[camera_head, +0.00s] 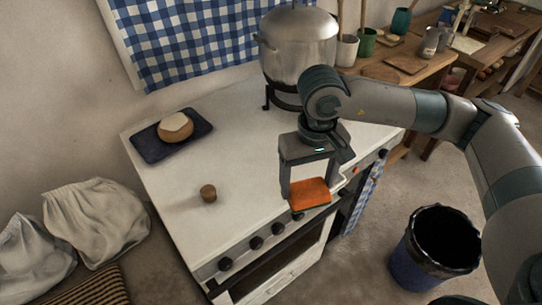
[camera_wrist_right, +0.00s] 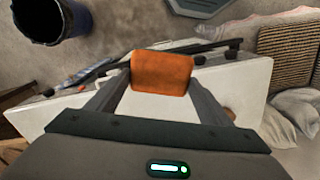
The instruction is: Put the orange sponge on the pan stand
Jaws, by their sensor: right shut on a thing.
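The orange sponge (camera_head: 310,193) is held between the fingers of my right gripper (camera_head: 308,186), above the front right part of the white stove top (camera_head: 240,155). In the right wrist view the sponge (camera_wrist_right: 161,73) sits between the two fingertips, with the stove top behind it. A black stand (camera_head: 284,99) shows at the back of the stove, under a large metal pot (camera_head: 299,45). Most of this stand is hidden by the pot and my right arm. I cannot tell whether it is the pan stand. My left gripper is not in view.
A dark blue board (camera_head: 150,146) with a round bread-like thing (camera_head: 175,127) lies at the stove's back left. A small brown cork-like piece (camera_head: 208,193) stands nearer the front. The middle of the stove top is clear. A dark bin (camera_head: 403,270) stands on the floor at right.

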